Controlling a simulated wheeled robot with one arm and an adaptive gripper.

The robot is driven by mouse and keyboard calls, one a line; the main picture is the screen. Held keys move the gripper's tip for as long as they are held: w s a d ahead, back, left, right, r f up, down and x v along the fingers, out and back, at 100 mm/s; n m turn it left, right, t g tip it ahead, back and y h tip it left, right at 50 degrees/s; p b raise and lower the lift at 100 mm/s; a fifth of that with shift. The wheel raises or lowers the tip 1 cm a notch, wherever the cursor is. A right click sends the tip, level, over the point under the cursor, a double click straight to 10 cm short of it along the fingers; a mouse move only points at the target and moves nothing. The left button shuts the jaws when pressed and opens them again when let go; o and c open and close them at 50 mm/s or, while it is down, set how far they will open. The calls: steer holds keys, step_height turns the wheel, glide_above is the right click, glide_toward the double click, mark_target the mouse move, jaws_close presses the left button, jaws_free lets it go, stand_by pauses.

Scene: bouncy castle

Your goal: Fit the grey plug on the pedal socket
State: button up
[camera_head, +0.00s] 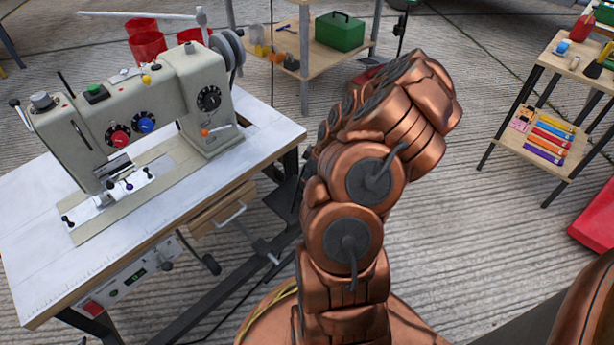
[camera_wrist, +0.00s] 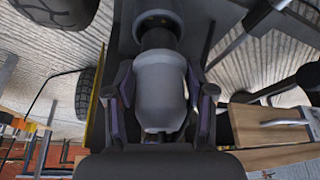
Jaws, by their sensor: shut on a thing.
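The grey plug (camera_wrist: 160,90) is a thick, rounded cylinder in the middle of the wrist view. My gripper (camera_wrist: 159,78) is shut on it, with one dark finger on each side. At the plug's far end is a dark collar (camera_wrist: 158,38). It lines up with a dark grey round part (camera_wrist: 157,18), likely the pedal socket, at the top edge. I cannot tell whether plug and socket touch or are joined. In the head view my arm hides my gripper and the plug, and I cannot make out the socket there.
A sewing machine (camera_head: 120,110) stands on a white-topped table (camera_head: 40,240) with a wooden drawer (camera_head: 222,205) below. The drawer also shows close at the right in the wrist view (camera_wrist: 262,132). A shelf with a green box (camera_head: 339,33) stands behind; a small rack (camera_head: 545,150) is at right.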

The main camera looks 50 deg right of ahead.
steer(key=shift+f+b, duration=0.65)
steer(key=shift+f, duration=1.2)
stand_by(1.6)
steer(key=o, duration=1.3)
steer(key=v, duration=1.2)
